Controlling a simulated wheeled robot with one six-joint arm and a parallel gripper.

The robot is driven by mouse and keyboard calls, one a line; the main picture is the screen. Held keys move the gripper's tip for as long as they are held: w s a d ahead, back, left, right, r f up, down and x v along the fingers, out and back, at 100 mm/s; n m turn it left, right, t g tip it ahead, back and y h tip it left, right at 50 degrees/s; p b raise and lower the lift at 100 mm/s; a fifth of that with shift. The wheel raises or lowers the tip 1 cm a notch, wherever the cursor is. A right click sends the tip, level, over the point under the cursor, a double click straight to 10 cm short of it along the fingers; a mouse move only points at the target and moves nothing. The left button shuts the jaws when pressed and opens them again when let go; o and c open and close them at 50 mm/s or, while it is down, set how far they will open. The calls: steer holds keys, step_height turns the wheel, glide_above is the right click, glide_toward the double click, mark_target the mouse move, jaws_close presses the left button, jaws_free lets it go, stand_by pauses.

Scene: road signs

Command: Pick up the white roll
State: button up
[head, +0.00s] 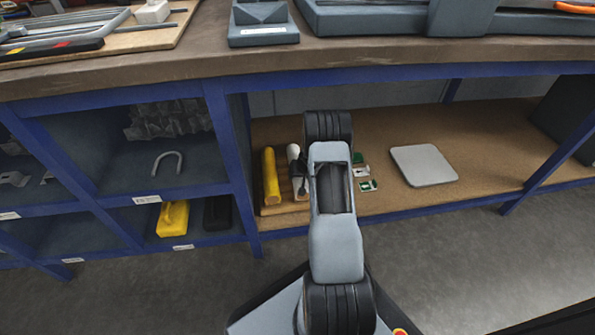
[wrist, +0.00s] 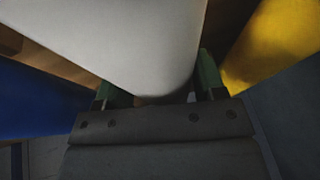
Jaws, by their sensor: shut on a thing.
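The white roll (wrist: 150,45) fills the upper middle of the wrist view, between the two green fingertips of my gripper (wrist: 155,90). My gripper is shut on it near its rounded end. In the head view, the top of the white roll (head: 293,153) shows just left of my arm, on the lower shelf beside the yellow roll. My arm hides much of the gripper there. I cannot tell whether the roll is lifted off its wooden holder.
A yellow roll (head: 270,176) stands close on the left; it also shows in the wrist view (wrist: 275,45). Small green-and-white items (head: 366,178) and a grey flat plate (head: 424,165) lie right of my arm. A blue shelf post (head: 232,160) is near on the left.

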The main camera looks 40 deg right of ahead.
steer(key=c, duration=0.7)
steer(key=shift+r, duration=0.1)
